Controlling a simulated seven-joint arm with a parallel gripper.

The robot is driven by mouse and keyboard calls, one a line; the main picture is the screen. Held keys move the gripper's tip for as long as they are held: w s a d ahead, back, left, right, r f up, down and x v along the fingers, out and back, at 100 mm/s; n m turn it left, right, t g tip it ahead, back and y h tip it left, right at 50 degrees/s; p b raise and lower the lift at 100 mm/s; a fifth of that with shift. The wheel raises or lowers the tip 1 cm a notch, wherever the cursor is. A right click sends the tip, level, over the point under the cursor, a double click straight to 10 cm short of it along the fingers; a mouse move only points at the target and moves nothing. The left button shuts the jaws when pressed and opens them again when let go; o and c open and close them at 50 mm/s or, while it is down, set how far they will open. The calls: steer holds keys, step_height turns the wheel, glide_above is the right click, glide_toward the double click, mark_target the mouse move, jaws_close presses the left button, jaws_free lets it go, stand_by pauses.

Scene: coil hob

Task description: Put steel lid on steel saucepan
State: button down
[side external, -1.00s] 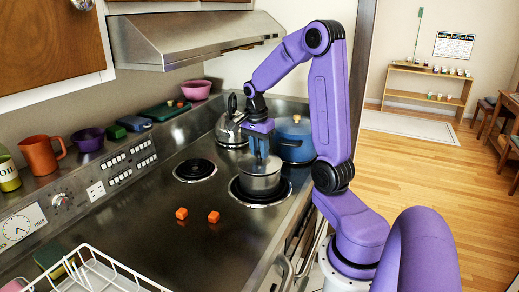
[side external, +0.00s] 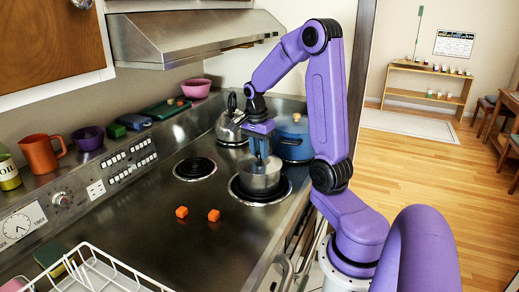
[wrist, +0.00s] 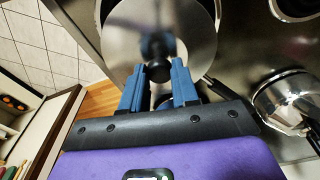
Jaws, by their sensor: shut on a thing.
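The steel saucepan (side external: 260,183) stands on the right-hand front coil of the hob. My gripper (side external: 262,152) points down over it. The wrist view shows my gripper (wrist: 158,76) with its blue fingers on either side of the black knob of the steel lid (wrist: 135,45), shut on it. The lid lies over the mouth of the saucepan, and part of the pan's rim and its dark handle (wrist: 216,88) show beside it. In the side view the lid is small and partly behind the fingers, so I cannot tell whether it touches the rim all round.
A steel kettle (side external: 231,128) and a blue lidded pot (side external: 291,148) stand close behind the saucepan. An empty coil (side external: 195,168) is to its left. Two orange cubes (side external: 181,212) lie on the bare steel in front. A white wire rack (side external: 95,272) is at the near left.

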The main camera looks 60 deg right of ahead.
stand_by(0.3)
steer(key=shift+c, duration=1.4)
jaws_free()
steer(key=shift+r, duration=0.1)
steer(key=shift+r, duration=3.4)
steer(key=shift+a, duration=0.1)
